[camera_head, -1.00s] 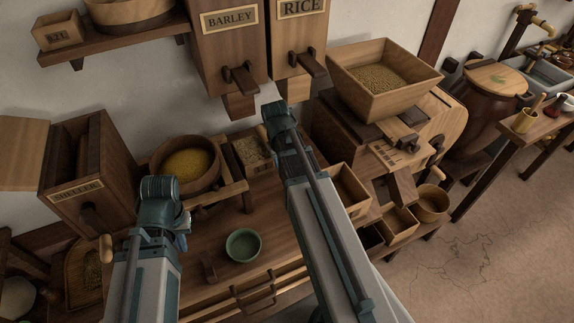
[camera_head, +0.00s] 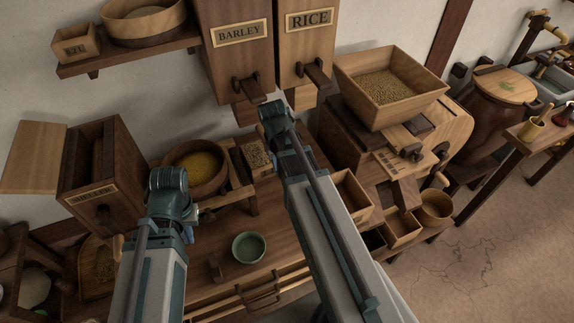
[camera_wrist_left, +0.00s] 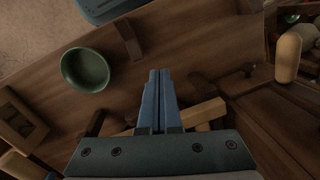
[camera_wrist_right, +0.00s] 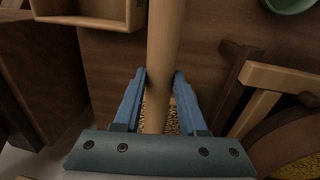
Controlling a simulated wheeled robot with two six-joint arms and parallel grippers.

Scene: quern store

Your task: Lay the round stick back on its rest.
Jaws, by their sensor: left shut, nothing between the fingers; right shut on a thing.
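The round stick (camera_wrist_right: 165,40) is a pale wooden rod in the right wrist view. My right gripper (camera_wrist_right: 158,75) is shut on it, and the rod runs up and out of the top of that picture. Its ends are not visible. My left gripper (camera_wrist_left: 159,75) is shut and empty above the bench, with the green bowl (camera_wrist_left: 86,69) to its left in that view. A small dark wooden block (camera_head: 215,268) stands on the bench beside the bowl. It may be part of the rest; I cannot tell. Both gripper tips are hard to see in the head view.
A round tub of yellow grain (camera_head: 195,168) and a small grain box (camera_head: 256,156) stand behind the bowl. The sheller box (camera_head: 103,175) is at left. The mill with its hopper (camera_head: 387,88) is at right. The front bench top is mostly bare.

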